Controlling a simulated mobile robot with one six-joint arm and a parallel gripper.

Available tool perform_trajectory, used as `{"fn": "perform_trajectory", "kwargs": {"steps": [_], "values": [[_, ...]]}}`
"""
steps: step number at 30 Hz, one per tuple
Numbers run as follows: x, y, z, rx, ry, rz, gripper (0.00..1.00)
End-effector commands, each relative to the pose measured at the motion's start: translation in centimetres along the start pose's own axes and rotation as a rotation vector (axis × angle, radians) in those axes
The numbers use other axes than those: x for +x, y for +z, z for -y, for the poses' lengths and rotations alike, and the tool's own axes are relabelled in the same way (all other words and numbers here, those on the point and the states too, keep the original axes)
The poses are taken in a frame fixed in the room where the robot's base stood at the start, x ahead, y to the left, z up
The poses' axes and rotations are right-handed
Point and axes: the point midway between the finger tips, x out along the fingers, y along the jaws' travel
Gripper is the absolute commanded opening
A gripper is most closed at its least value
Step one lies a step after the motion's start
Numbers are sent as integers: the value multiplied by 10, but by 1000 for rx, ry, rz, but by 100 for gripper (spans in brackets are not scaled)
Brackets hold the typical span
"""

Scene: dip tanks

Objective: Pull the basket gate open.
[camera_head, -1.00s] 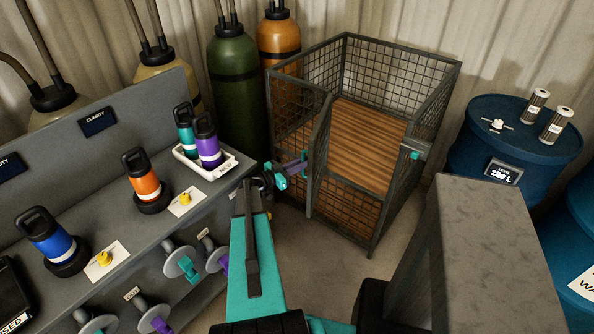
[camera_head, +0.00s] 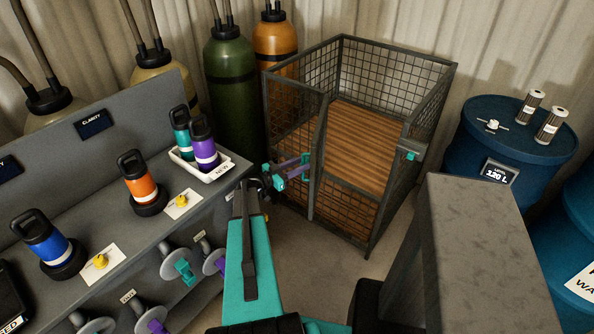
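The basket is a dark mesh cage (camera_head: 432,105) with a slatted wooden floor, standing on the ground at centre right. Its gate (camera_head: 318,150) is a mesh panel at the left front. The gate's free edge stands well apart from the right front post, leaving a wide gap. A small teal catch (camera_head: 411,155) sits on that post.
A grey bench (camera_head: 95,215) with several coloured bottles and a white tray (camera_head: 212,173) lies left of my arm. Gas cylinders (camera_head: 232,90) stand behind the gripper. A grey block (camera_head: 480,230) and blue drums (camera_head: 515,145) stand right. Some bare floor shows before the basket.

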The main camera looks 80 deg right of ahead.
Motion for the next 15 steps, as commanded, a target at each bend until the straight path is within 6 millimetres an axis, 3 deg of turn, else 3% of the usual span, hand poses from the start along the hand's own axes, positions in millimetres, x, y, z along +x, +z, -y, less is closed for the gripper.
{"fn": "perform_trajectory", "kwargs": {"steps": [8, 15], "values": [[-1, -7, 0, 2, 0, 0, 31], [-2, -28, 1, 3, 0, -1, 31]]}}
